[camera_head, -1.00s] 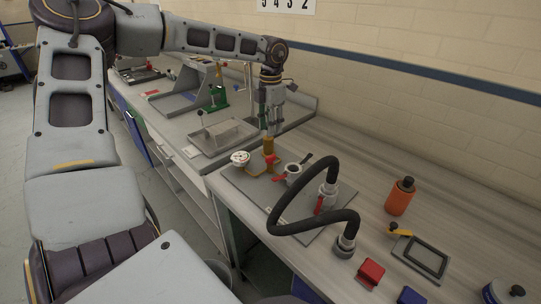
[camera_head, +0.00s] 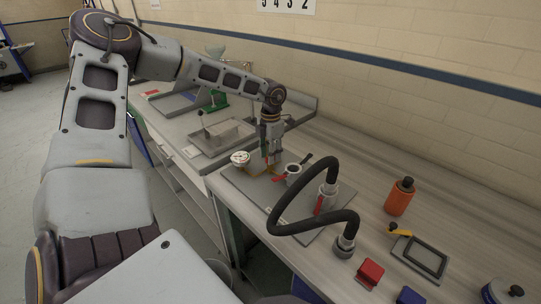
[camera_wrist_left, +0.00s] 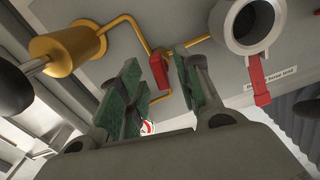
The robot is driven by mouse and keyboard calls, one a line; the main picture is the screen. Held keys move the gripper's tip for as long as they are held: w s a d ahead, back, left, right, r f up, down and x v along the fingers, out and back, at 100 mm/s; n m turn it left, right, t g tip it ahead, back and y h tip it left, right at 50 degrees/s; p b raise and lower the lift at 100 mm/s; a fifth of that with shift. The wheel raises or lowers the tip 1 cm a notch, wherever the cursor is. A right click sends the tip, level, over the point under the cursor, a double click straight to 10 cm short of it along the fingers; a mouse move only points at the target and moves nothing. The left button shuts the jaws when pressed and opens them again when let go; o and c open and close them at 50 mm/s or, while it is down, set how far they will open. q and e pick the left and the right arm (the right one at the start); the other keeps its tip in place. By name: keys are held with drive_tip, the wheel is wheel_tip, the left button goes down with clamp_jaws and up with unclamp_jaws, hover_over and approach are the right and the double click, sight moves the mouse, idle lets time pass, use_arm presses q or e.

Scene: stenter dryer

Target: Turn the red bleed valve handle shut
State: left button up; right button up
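In the left wrist view, a red handle (camera_wrist_left: 158,72) sits on a thin brass pipe (camera_wrist_left: 135,28) and appears between my fingers. My left gripper (camera_wrist_left: 156,62) is open, with green pads on either side of the handle in the picture; I cannot tell whether either pad touches it. In the head view, my left gripper (camera_head: 268,160) is low over the panel (camera_head: 250,190) beside the gauge (camera_head: 240,158) and hides most of that handle. My right gripper is not in view.
A grey valve (camera_wrist_left: 252,22) with a red lever (camera_wrist_left: 258,80) stands close on the right in the wrist view. A brass cylinder (camera_wrist_left: 70,48) is on the left. In the head view, a black hose (camera_head: 300,186) arches over the panel, and an orange bottle (camera_head: 400,197) stands to the right.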

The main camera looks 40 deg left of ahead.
use_arm(q)
drive_tip(key=shift+f, duration=0.45)
drive_tip(key=c, duration=0.7)
clamp_jaws()
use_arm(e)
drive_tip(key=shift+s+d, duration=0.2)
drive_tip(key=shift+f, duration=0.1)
